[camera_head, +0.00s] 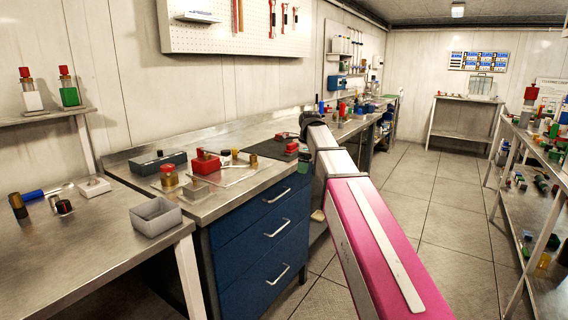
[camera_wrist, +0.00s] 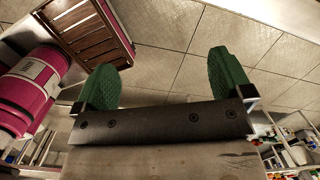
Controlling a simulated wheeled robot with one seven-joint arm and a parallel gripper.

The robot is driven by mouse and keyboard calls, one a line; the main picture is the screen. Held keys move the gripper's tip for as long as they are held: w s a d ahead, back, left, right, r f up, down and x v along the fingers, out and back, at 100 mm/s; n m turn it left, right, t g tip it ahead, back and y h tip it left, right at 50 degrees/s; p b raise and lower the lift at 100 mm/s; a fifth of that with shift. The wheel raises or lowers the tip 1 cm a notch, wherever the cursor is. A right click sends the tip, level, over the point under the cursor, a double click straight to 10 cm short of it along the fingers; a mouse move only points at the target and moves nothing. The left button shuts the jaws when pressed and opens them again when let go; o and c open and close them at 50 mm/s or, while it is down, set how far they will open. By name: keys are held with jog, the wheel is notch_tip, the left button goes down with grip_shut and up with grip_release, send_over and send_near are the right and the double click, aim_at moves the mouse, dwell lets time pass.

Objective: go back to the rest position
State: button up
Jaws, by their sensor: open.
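My gripper (camera_wrist: 166,80) is open in the wrist view, its two green pads wide apart. Nothing is between them; the grey tiled floor (camera_wrist: 180,35) shows behind. In the head view my pink and white arm reaches forward from the lower right, beside the blue drawer cabinet (camera_head: 262,235). The gripper is mostly hidden there; a small green part near the arm's far end may be one of its pads, but I cannot tell for sure.
The metal workbench (camera_head: 232,205) holds a red box (camera_head: 206,163), a dark tray and small jars. A grey open bin (camera_head: 155,217) stands on the nearer table. A crowded shelf (camera_head: 535,150) lines the right. The aisle floor (camera_head: 440,215) is clear.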

jog(key=s+d+f+n, duration=0.3)
jog(key=s+f+n, duration=0.3)
jog(key=f, duration=0.5)
jog(key=s+d+f+n, duration=0.4)
jog(key=s+f+n, duration=0.3)
jog(key=s+f, duration=0.3)
jog(key=s+d+f+n+h, duration=0.1)
jog(key=s+d+f+n, duration=0.3)
jog(key=s+f, duration=0.5)
notch_tip(320, 180, down, 5)
jog(key=n, duration=0.2)
jog(key=shift+n+g, duration=0.3)
jog(key=shift+g, duration=0.1)
